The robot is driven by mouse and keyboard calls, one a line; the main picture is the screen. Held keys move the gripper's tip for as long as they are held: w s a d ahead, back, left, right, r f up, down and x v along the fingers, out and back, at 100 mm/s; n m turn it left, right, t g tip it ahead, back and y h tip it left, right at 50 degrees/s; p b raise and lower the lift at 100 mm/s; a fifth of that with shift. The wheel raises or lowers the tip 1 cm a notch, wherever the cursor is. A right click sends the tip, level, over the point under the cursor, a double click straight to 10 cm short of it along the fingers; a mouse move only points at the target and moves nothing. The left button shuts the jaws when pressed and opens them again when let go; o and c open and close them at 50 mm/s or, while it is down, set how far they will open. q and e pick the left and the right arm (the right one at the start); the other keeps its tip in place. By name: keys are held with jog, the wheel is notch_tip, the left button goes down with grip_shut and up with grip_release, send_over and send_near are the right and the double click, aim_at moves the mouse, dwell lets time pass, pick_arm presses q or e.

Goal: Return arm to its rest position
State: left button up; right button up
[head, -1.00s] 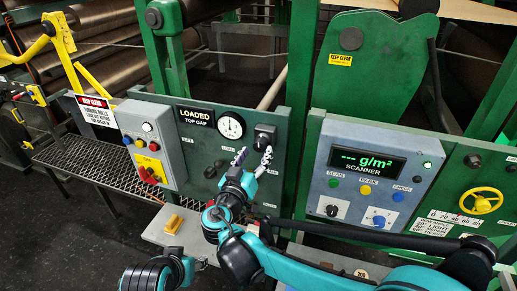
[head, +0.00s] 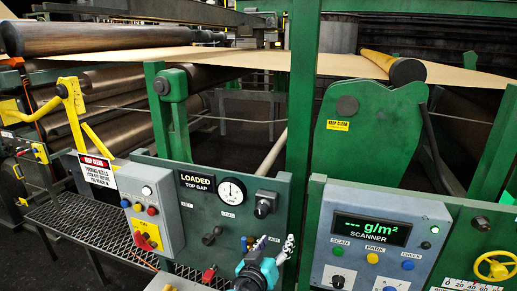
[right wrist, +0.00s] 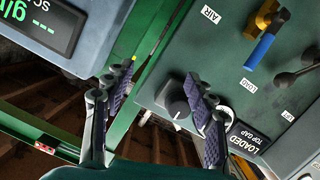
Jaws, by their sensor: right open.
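My right gripper (head: 272,247) is at the bottom middle of the head view, in front of the green panel (head: 236,182). Its two fingers are spread apart with nothing between them. The right wrist view also shows the open fingers (right wrist: 160,105), with the panel and a black knob (right wrist: 178,108) beyond them. That knob (head: 265,204) sits above the gripper in the head view, apart from the fingertips. Most of my right arm is below the picture. My left gripper is out of view.
The scanner box (head: 374,235) stands to the right of the gripper. A blue-handled valve (right wrist: 262,48) and black levers (right wrist: 300,68) stick out of the panel. A grey button box (head: 148,207) and yellow lever (head: 73,98) are at left. A green post (head: 302,110) rises behind.

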jog(key=s+d+f+g+b, duration=0.2)
jog(key=s+d+f+g, duration=0.25)
jog(key=d+f, duration=0.5)
jog(key=s+d+f+g+y+b, duration=0.1)
jog(key=s+d+f+y+b, duration=0.1)
jog(key=s, duration=0.5)
jog(key=s+d+f+g+y+b, duration=0.2)
jog(key=s+f+y, duration=0.2)
jog(key=s+f, duration=0.3)
jog(key=shift+s+d+f, duration=0.2)
jog(key=shift+s+f, duration=0.05)
jog(key=shift+s, duration=0.45)
dwell(1.4)
